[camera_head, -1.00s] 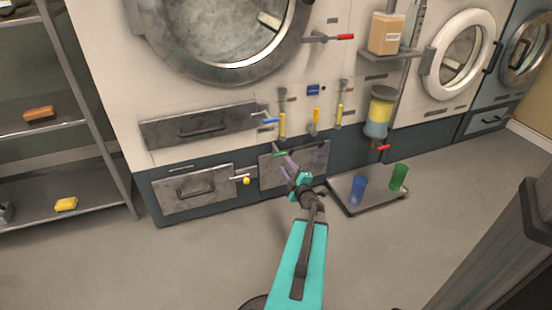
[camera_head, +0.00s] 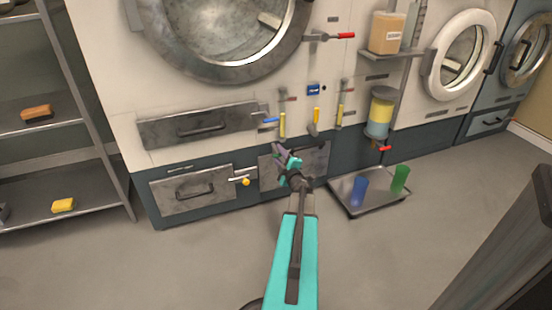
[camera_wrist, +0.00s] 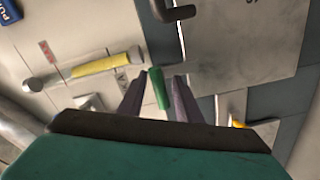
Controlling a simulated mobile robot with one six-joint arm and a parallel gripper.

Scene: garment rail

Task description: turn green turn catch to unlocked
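The green turn catch (camera_wrist: 158,88) shows in the wrist view as a short green handle. It lies between the two purple fingers of my gripper (camera_wrist: 160,92), which stand apart on either side of it with a narrow gap. In the head view my gripper (camera_head: 281,152) is at the upper left part of the lower middle grey drawer front (camera_head: 310,160) and hides the catch. The catch's pivot and any lock marking are hidden, so I cannot tell its setting.
A yellow-handled lever (camera_wrist: 100,65) is near the fingers. A blue-handled lever (camera_head: 266,122) and a yellow-knobbed catch (camera_head: 244,181) are to the left. A tray (camera_head: 345,200) with a blue cup (camera_head: 358,190) and green cup (camera_head: 400,178) stands right. The floor in front is clear.

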